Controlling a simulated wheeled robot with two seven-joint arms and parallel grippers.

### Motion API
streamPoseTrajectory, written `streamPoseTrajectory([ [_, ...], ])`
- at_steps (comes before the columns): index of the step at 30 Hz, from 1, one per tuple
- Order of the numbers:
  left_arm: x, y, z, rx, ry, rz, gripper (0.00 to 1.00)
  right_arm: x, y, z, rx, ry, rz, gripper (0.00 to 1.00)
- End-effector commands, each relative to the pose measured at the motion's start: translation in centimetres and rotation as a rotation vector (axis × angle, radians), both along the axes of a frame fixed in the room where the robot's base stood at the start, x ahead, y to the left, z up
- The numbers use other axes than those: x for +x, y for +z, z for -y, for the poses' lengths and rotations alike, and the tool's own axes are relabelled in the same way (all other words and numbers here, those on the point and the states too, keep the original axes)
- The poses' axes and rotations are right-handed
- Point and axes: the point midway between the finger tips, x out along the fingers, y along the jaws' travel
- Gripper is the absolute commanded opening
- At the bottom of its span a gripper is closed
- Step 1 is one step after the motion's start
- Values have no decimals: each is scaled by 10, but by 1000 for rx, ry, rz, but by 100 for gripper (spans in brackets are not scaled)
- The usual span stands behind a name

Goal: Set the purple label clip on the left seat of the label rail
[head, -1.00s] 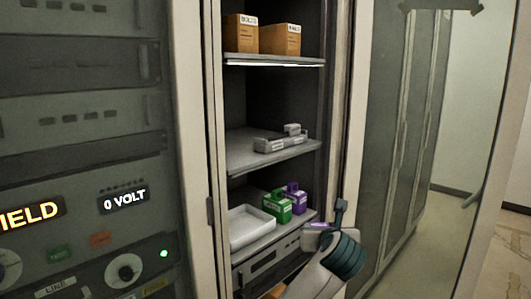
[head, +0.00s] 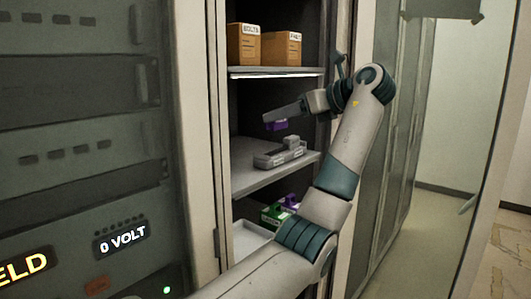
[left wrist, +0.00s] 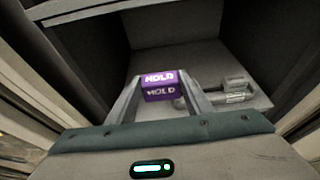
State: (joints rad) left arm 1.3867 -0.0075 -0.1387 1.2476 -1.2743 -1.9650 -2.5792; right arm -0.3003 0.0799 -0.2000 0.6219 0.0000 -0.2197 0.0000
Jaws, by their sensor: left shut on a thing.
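The purple label clip (head: 277,126) is held in my left gripper (head: 283,116), above the middle shelf and apart from the label rail. In the left wrist view the clip (left wrist: 161,85) shows white lettering, "HOLD", and sits between the two fingers (left wrist: 160,92). The grey label rail (head: 276,160) lies on the middle shelf, below the clip. A raised grey block (head: 292,143) stands toward its right part; the left part looks bare. In the left wrist view the rail (left wrist: 238,98) shows behind and right of the clip, partly hidden by a finger. My right gripper is out of view.
Boxes (head: 281,48) stand on the upper shelf (head: 275,71), above my gripper. Below are a green box (head: 271,216), a purple box (head: 290,202) and a white tray (head: 248,241), partly hidden by my arm. Cabinet side walls flank the shelf (head: 250,180).

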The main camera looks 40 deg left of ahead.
Motion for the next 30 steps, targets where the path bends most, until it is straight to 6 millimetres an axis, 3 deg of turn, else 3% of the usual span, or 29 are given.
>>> streamPoseTrajectory([
  [17, 6, -1, -6, -1, 8, -3, 21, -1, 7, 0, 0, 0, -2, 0],
  [30, 61, -43, -56, 0, 7, -6, 21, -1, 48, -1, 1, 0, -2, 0],
])
